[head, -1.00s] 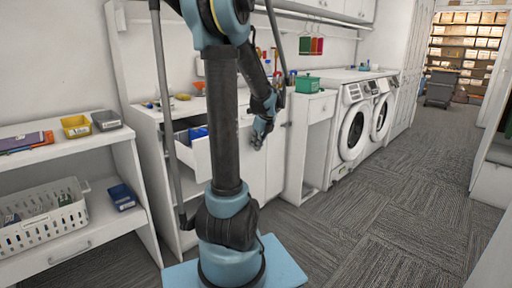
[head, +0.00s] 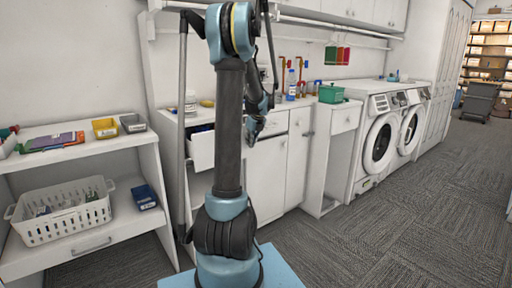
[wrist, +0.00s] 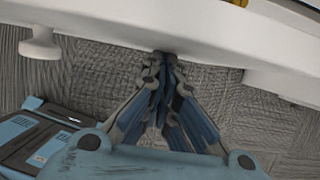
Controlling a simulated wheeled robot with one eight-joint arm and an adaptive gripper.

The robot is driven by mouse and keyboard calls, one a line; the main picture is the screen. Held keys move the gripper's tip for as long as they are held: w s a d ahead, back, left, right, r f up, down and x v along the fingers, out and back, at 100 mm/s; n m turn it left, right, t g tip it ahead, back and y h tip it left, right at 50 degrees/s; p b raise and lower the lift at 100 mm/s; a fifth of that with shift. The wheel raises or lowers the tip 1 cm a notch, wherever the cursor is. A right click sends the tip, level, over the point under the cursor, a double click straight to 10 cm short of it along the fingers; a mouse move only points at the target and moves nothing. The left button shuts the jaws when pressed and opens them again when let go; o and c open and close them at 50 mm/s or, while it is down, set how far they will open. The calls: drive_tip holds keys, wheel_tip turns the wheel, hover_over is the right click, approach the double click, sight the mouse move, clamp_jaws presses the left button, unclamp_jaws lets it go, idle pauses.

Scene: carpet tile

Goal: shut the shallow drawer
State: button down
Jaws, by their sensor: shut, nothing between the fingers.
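The shallow drawer (head: 203,150) is white and sits in the white cabinet left of my arm in the head view. It stands partly out, with something blue just showing over its front. My arm hides its right part. My gripper (head: 251,138) is at the right of the drawer, in front of the cabinet. In the wrist view my gripper (wrist: 158,65) is shut and empty, its tips at or very near a white front (wrist: 210,35), which looks like the drawer's. Contact cannot be told. A round white knob (wrist: 40,45) sticks out from that front.
A white shelf unit with a white basket (head: 65,215) stands at the left. A green box (head: 331,94) sits on the counter right of my arm. Washing machines (head: 381,140) stand further right. The carpet at the right is open floor.

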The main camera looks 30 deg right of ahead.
drive_tip(key=w, duration=0.4)
drive_tip(key=w+a, duration=0.1)
drive_tip(key=w, duration=0.3)
drive_tip(key=w+a, duration=0.1)
drive_tip(key=w, duration=0.3)
drive_tip(key=shift+a, duration=0.15)
drive_tip(key=shift+w, duration=0.4)
drive_tip(key=shift+w+a+r, duration=0.1)
drive_tip(key=shift+w, duration=0.05)
drive_tip(key=s, duration=0.2)
drive_tip(key=s+d, duration=0.1)
drive_tip(key=s, duration=0.1)
drive_tip(key=shift+s, duration=0.15)
drive_tip(key=v, duration=1)
drive_tip(key=shift+s+a, duration=0.1)
drive_tip(key=shift+s, duration=0.05)
